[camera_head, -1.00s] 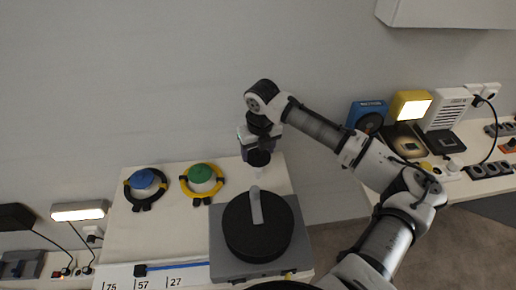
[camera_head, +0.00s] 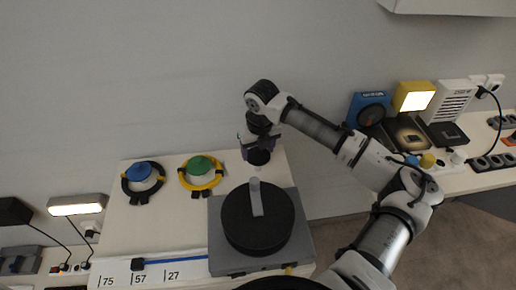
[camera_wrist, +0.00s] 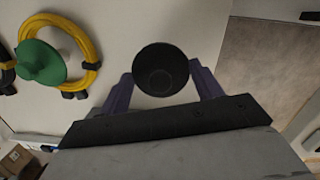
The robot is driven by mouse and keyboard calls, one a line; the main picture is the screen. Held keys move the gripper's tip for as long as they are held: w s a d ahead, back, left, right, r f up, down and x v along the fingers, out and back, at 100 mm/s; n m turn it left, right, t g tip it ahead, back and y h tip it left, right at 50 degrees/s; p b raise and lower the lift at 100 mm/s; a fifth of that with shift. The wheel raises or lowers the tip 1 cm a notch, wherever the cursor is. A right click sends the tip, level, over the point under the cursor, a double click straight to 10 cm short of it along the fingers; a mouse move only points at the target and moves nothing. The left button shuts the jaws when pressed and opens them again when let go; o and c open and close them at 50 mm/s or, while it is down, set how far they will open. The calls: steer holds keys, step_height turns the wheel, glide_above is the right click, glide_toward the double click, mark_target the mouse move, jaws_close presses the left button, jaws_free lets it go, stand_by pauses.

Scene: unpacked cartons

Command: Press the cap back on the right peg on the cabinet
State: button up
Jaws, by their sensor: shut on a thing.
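My gripper (camera_wrist: 162,85) is shut on a round black cap (camera_wrist: 160,70), its purple fingers on either side of it. In the head view the cap (camera_head: 258,157) is held at the back right of the white cabinet top (camera_head: 160,222). A short pale piece, seemingly the right peg (camera_head: 257,171), shows just below the cap; I cannot tell whether they touch. The left peg has a blue cap (camera_head: 138,171) inside a black cable ring. The middle peg has a green cap (camera_head: 200,165) inside a yellow cable ring, also in the wrist view (camera_wrist: 40,62).
A grey box (camera_head: 225,262) with a large black disc (camera_head: 235,222) and upright grey handle stands in front of the right peg. The wall (camera_head: 180,80) is close behind the cabinet. Lamps and devices stand on the right bench (camera_head: 480,155). A lit lamp (camera_head: 78,205) is at left.

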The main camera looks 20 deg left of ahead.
steer(key=shift+f+b, duration=0.45)
steer(key=shift+f, duration=0.35)
steer(key=o, duration=1.3)
steer(key=shift+o, duration=0.2)
steer(key=shift+r, duration=0.15)
steer(key=shift+r+p, duration=2.7)
steer(key=shift+r, duration=0.7)
jaws_close()
